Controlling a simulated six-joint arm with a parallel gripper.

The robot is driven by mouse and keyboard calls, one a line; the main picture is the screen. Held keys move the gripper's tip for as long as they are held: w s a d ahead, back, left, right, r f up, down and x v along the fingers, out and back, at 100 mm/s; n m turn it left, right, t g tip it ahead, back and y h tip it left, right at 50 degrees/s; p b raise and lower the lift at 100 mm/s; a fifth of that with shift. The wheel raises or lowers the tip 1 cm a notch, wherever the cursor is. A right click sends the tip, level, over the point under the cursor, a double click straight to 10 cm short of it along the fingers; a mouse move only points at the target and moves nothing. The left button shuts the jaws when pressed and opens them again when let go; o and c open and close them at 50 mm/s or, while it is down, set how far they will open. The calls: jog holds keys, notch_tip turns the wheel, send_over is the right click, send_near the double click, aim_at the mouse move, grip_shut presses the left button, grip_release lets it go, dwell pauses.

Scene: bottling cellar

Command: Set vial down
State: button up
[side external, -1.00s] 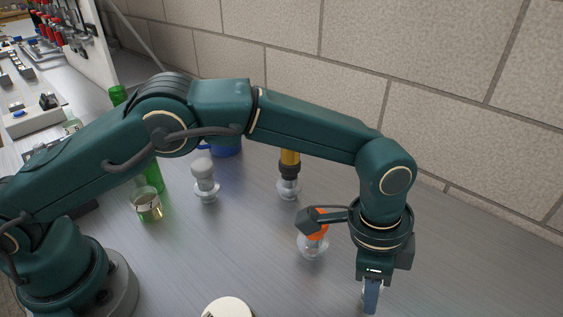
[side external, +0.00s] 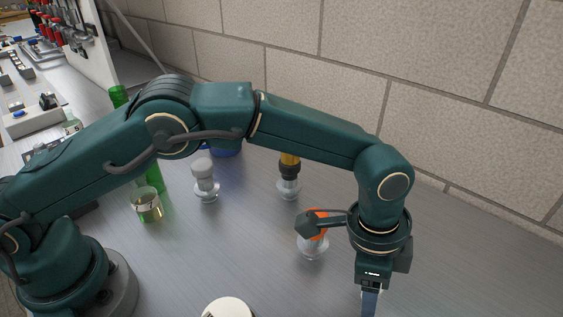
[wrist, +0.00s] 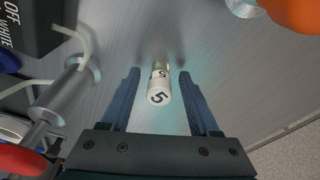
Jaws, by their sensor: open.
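The vial (wrist: 159,92) shows in the wrist view, its pale cap marked "5" toward the camera and its labelled body running away toward the grey table. My gripper (wrist: 158,76) is open, with one blue finger on each side of the vial and a clear gap between each finger and it. In the side view my gripper (side external: 370,302) points down near the bottom edge, its tips cut off by the frame. The vial cannot be made out there. The vial's foot is hard to see.
An orange-topped piece (side external: 314,222) stands just left of my wrist. Left of it are a yellow-and-black-topped piece (side external: 289,167), a grey-topped piece (side external: 204,172), a beaker (side external: 146,207) and a green bottle (side external: 154,178). A block wall (side external: 450,110) runs behind.

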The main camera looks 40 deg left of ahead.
jog(key=a+r+n+t, duration=0.1)
jog(key=a+r+n, duration=0.1)
jog(key=a+r, duration=0.45)
jog(key=a+r+n, duration=0.1)
jog(key=a+r, duration=0.2)
jog(key=r, duration=0.7)
jog(key=s+a+r+n+t, duration=0.1)
jog(key=s+a+r+n, duration=0.25)
jog(key=a, duration=0.35)
jog(key=s+a+f+n+t+y, duration=0.1)
jog(key=s+a+f+n+t, duration=0.1)
jog(key=s+a+f+n, duration=0.3)
jog(key=shift+s+a+f+n+t+y, duration=0.35)
jog(key=shift+s+a+n, duration=0.7)
jog(key=shift+s+a, duration=1.5)
jog(key=shift+w+a+r, duration=0.1)
jog(key=shift+w+a, duration=0.1)
